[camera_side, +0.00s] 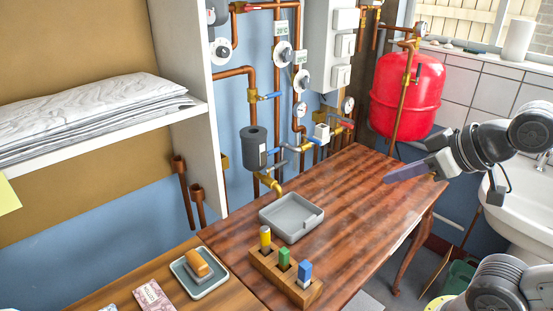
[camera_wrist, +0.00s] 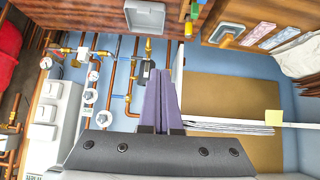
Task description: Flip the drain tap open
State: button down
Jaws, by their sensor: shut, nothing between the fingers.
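A brass drain tap (camera_side: 268,182) sits low on the pipework in the side view, its spout over a shallow grey tray (camera_side: 291,231) on the wooden table. In the wrist view the tap (camera_wrist: 149,45) shows near the top, below the tray (camera_wrist: 145,29). I cannot make out the tap's lever position. My gripper (camera_side: 388,179) is above the table's right side, well apart from the tap and pointing left towards the pipes. Its two purple fingers (camera_wrist: 161,71) are together and empty. In the wrist view they overlap part of the pipes and wall.
A dark grey canister (camera_side: 253,148) hangs just above the tap among copper pipes, gauges and blue-handled valves (camera_side: 271,96). A wooden block with coloured pegs (camera_side: 285,277) stands at the table's front. A red tank (camera_side: 408,95) is behind. The table's middle is clear.

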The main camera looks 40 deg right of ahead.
jog(key=w+d+r+n+t, duration=0.1)
jog(key=w+r+t, duration=0.25)
jog(key=w, duration=0.85)
jog(key=w+d+r+t, duration=0.2)
jog(key=w+t, duration=0.2)
jog(key=w, duration=0.8)
jog(key=w+d+f+y, duration=0.1)
jog(key=w+d+f, duration=0.2)
jog(key=w+f, duration=0.4)
jog(key=m+g, duration=0.1)
jog(key=g, duration=0.1)
send_near(281, 163)
jog(key=r, duration=0.1)
jog(key=shift+a+r+h, duration=0.25)
jog(key=shift+r+h, duration=0.05)
jog(key=x, duration=1)
jog(key=shift+f, duration=0.1)
